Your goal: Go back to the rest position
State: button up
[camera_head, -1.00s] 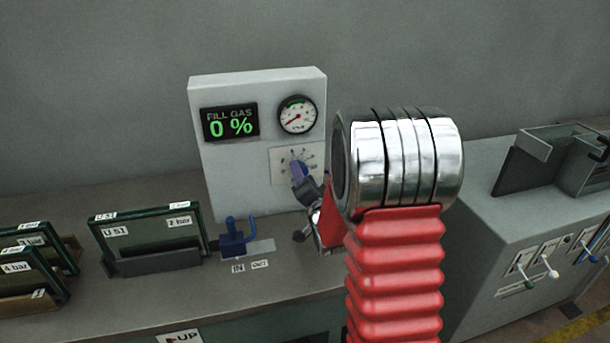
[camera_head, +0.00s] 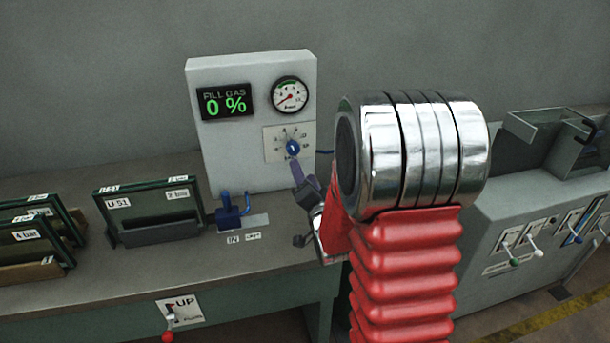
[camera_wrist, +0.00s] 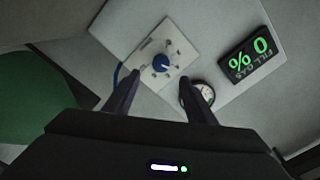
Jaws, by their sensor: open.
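My gripper (camera_wrist: 157,88) is open and empty in the wrist view, its two dark fingers spread before the blue knob (camera_wrist: 162,63) on its white dial plate. Clear space shows between the fingers and the knob. In the head view my gripper (camera_head: 303,178) is partly hidden by my own arm, just below the blue knob (camera_head: 292,147). The grey panel (camera_head: 222,150) carries the knob, a round gauge (camera_head: 290,95) and a display (camera_head: 225,102) reading FILL GAS 0 %.
A blue valve handle (camera_head: 231,212) stands on the bench by the IN label. A framed unit marked U 51 (camera_head: 150,205) and several other frames stand to the left. A grey cabinet (camera_head: 515,210) with levers is at right. A red-tipped UP lever (camera_head: 169,335) is on the bench front.

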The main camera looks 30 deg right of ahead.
dwell(0.4)
jog(key=s+f+n+g, duration=0.1)
jog(key=f, duration=0.2)
jog(key=s+f+n+g, duration=0.1)
jog(key=f+g, duration=0.1)
jog(key=f, duration=0.2)
jog(key=s+f+g, duration=0.1)
jog(key=f+g, duration=0.1)
jog(key=f, duration=0.1)
jog(key=shift+d+f+n, duration=0.2)
jog(key=shift+d+n, duration=0.05)
jog(key=shift+n, duration=0.15)
jog(key=s+f+g, duration=0.1)
jog(key=s+a+f+n+g+y, duration=0.1)
jog(key=s, duration=0.1)
jog(key=shift+s+a+f+n+g, duration=0.2)
jog(key=shift+s+n+g, duration=0.1)
jog(key=shift+g, duration=0.1)
jog(key=s+a+g, duration=0.1)
jog(key=s+a+n+g, duration=0.1)
jog(key=s, duration=0.1)
jog(key=shift+s+a+y, duration=0.1)
jog(key=shift+s+y, duration=0.15)
jog(key=shift+y, duration=0.15)
jog(key=s+a+r+n+g+y, duration=0.2)
jog(key=s+a+r+n, duration=0.6)
jog(key=s+a+r, duration=0.9)
jog(key=shift+s+a+r+y, duration=0.2)
jog(key=shift+s+r+y, duration=0.1)
jog(key=shift+s, duration=0.85)
